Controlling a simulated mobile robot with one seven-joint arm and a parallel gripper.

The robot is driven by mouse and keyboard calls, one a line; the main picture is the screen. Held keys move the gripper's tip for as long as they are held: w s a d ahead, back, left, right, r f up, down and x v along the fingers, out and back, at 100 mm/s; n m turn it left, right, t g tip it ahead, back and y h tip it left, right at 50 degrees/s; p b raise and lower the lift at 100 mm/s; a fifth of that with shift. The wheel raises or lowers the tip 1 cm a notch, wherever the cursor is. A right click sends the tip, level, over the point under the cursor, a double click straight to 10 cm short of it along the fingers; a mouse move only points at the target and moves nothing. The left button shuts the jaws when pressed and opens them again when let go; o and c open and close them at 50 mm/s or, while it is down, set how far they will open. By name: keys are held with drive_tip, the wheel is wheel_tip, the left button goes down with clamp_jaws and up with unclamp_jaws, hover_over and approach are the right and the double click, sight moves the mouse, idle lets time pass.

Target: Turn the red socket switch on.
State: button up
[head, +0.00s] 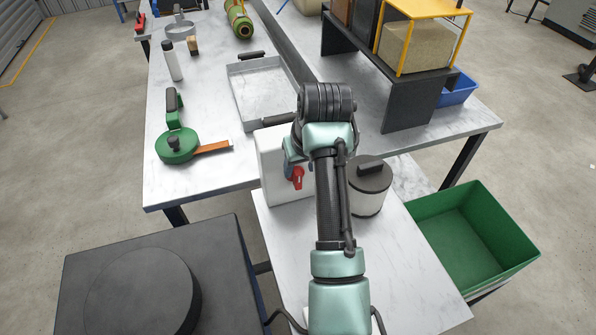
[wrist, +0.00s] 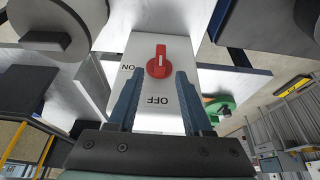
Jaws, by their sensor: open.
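The red socket switch (wrist: 158,64) is a red rotary knob on a white panel (wrist: 140,100), marked ON at the left and OFF below, both upside down in the wrist view. Its handle stands upright in that view, in line with the OFF mark. The knob (head: 296,178) also shows in the head view, on the white box (head: 272,165) left of my arm. My gripper (wrist: 159,78) is open and empty, facing the panel. Its two blue fingers appear on either side of the knob's lower part; I cannot tell whether they touch it.
A white canister with a dark lid (head: 370,188) stands close right of my arm. A metal tray (head: 265,92) and a green tool (head: 177,146) lie on the table behind. A green bin (head: 470,235) is at right. A dark shelf (head: 405,105) stands at back right.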

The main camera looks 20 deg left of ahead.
sight(298, 173)
drive_tip(key=shift+x, duration=2.55)
clamp_jaws()
